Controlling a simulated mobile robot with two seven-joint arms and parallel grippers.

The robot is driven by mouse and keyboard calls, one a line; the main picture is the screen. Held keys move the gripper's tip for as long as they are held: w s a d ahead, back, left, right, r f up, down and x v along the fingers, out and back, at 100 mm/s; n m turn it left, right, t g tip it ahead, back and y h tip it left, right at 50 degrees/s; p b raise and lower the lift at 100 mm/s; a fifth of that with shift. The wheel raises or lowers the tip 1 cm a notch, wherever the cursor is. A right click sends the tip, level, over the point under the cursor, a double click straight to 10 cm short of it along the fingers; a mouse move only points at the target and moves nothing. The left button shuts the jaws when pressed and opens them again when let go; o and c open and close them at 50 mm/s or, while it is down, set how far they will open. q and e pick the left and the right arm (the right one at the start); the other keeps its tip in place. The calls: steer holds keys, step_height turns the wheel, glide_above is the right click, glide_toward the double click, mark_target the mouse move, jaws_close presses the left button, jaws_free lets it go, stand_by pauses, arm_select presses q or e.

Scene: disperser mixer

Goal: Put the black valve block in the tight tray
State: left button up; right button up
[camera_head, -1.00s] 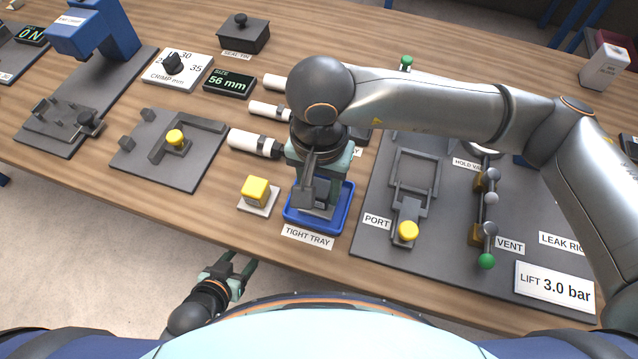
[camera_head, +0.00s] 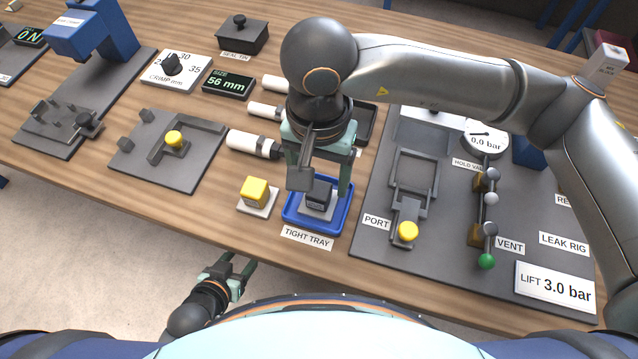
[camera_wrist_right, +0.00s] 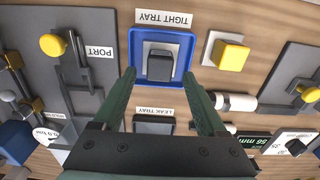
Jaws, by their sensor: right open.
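The black valve block (camera_head: 319,193) stands in the blue tight tray (camera_head: 290,222), on a light grey base piece. In the right wrist view the black block (camera_wrist_right: 160,65) sits inside the blue rim of the tray (camera_wrist_right: 136,62). My right gripper (camera_head: 322,190) is open above the tray, its fingers apart and clear of the block. In the right wrist view its two fingertips (camera_wrist_right: 166,82) stand to either side with nothing held. My left gripper (camera_head: 244,270) is low in front of the table edge, away from the tray; its fingers look apart and empty.
A yellow block on a white plate (camera_head: 256,194) stands left of the tray. The grey leak rig plate (camera_head: 375,240) with clamp and valves lies to the right. White cylinders (camera_head: 250,143) lie behind. A tray labelled LEAK TRAY (camera_wrist_right: 154,126) is behind the tight tray.

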mark_target(319, 189)
step_height(319, 189, up, 8)
stand_by(0.5)
